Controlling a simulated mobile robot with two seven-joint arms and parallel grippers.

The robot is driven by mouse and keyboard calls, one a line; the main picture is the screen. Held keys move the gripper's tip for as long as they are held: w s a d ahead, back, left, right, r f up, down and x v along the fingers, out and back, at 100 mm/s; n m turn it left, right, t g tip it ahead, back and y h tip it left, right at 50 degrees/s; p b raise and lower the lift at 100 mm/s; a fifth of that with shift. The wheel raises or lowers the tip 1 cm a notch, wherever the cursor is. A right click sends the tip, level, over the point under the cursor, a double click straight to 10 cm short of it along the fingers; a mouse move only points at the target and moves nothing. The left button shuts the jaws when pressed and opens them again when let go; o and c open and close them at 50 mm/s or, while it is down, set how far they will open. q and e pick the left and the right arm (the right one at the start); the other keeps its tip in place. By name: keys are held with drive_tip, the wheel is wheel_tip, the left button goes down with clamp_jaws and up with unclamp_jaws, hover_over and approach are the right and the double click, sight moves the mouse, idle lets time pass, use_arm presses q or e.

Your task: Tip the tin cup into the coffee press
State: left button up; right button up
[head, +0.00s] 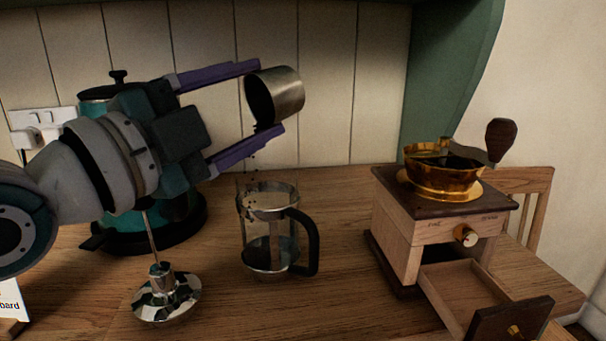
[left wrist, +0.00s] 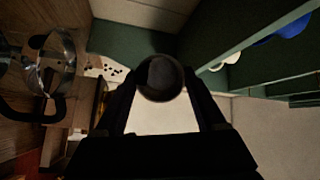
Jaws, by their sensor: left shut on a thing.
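The tin cup (head: 274,95) is held in my left gripper (head: 268,99), above the coffee press. It is tilted, with its dark mouth facing down and left, and dark grains fall from it toward the press. The coffee press (head: 269,230) is a glass jug with a black handle on its right, standing upright and open on the counter. Some dark matter shows low in its glass. In the left wrist view the cup (left wrist: 160,78) sits between the fingers, and the press (left wrist: 50,62) is at the left. My right gripper is not in view.
The press lid with its plunger (head: 166,296) stands on the counter at front left. A teal kettle (head: 118,236) is behind my left arm. A wooden coffee grinder (head: 440,225) with its drawer (head: 470,290) pulled open stands at right. A wooden chair (head: 537,195) is behind it.

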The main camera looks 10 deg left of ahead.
use_arm(q)
drive_tip(key=shift+s+r+b, duration=0.1)
drive_tip(key=shift+r+b, duration=0.25)
drive_tip(key=shift+r, duration=0.2)
drive_tip(key=shift+a+r+t+b, duration=0.1)
drive_tip(key=shift+r+t+b, duration=0.15)
drive_tip(key=shift+t+b, duration=0.4)
idle(0.5)
